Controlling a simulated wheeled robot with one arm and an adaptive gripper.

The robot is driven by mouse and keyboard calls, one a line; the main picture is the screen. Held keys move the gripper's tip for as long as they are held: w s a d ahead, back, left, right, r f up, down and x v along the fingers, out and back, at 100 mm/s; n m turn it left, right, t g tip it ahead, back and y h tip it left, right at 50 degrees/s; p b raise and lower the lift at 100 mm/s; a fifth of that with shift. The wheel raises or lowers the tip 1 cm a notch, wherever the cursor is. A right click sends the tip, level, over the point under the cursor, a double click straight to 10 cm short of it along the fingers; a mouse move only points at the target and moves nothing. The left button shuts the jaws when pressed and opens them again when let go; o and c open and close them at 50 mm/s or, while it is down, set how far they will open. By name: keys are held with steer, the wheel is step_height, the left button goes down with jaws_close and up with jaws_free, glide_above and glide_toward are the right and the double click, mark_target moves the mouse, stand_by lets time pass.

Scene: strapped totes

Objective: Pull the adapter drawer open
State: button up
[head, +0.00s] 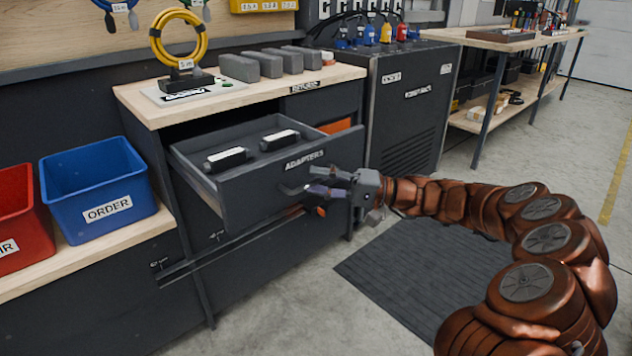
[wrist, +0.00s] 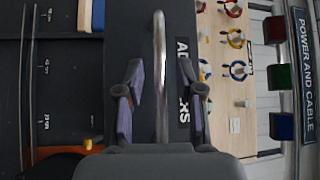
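The adapter drawer (head: 245,185) is dark grey, labelled ADAPTERS, and stands well out from the workbench. Two black adapters with white labels (head: 228,158) (head: 280,140) lie inside it. The drawer's bar handle shows in the wrist view as a grey metal bar (wrist: 160,75). My gripper (head: 318,188) is at the front of the drawer by the handle. In the wrist view, my gripper's fingers (wrist: 161,100) are spread on either side of the bar, with gaps visible on both sides. The handle is partly hidden by the fingers in the head view.
The workbench top (head: 150,108) holds a yellow cable coil (head: 178,42) on a stand and several grey blocks. A blue ORDER bin (head: 98,190) and a red bin (head: 18,215) stand left. A dark mat (head: 420,280) lies on the floor, otherwise clear near the drawer.

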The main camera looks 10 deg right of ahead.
steer(key=v, duration=1.1)
steer(key=shift+s+d+r, duration=0.1)
steer(key=s+a+r+n+g+h+p, duration=0.4)
steer(key=s+a+r+g+h+p, duration=0.35)
steer(key=s+a+r+p, duration=1.1)
steer(key=s+d+r+m+t+h+p, duration=0.2)
steer(key=s+d+h+p, duration=1)
steer(key=s, duration=0.7)
steer(key=d+r+m+p, duration=0.1)
steer(key=d+r+p, duration=0.1)
steer(key=d+p, duration=0.1)
steer(key=shift+s+d, duration=0.35)
steer(key=shift+d, duration=0.4)
steer(key=shift+a, duration=0.15)
